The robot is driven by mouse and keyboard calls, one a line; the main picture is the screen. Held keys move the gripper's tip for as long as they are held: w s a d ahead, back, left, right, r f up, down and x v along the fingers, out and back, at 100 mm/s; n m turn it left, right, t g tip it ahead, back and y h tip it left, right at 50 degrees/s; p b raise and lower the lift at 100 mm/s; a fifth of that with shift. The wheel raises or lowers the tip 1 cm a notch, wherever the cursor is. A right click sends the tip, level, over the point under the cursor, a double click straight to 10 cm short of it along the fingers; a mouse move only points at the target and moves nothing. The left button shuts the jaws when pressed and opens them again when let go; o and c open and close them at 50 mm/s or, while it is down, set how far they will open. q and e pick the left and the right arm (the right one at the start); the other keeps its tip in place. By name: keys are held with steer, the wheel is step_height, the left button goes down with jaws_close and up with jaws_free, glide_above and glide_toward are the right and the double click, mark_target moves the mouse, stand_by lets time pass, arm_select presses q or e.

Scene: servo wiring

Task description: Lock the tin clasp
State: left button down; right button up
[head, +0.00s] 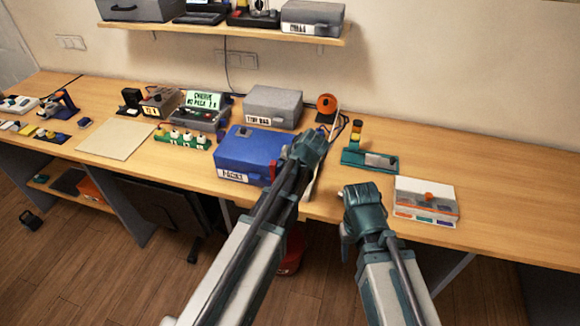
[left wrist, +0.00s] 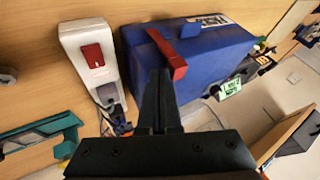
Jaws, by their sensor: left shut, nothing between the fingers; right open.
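The blue tin (head: 240,150), labelled PACKS, stands near the front edge of the desk. Its red clasp (head: 273,168) shows at its right end, partly hidden by my left gripper (head: 308,148). In the left wrist view, the blue tin (left wrist: 205,50) carries the clasp as a red bar (left wrist: 165,52) sticking out from its side. My left gripper (left wrist: 160,78) is shut and empty, its fingertips right by the bar's free end; I cannot tell if they touch. My right gripper (head: 362,198) is open at the desk's front edge, away from the tin; its fingertips are hard to see.
A white power strip with a red switch (left wrist: 92,58) lies beside the tin. A grey box (head: 273,106) stands behind it. A teal tool stand (head: 372,160) and a white organiser (head: 426,200) are to the right. The far right of the desk is clear.

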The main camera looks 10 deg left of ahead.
stand_by(0.3)
arm_select(q)
steer(key=shift+a, duration=1.5)
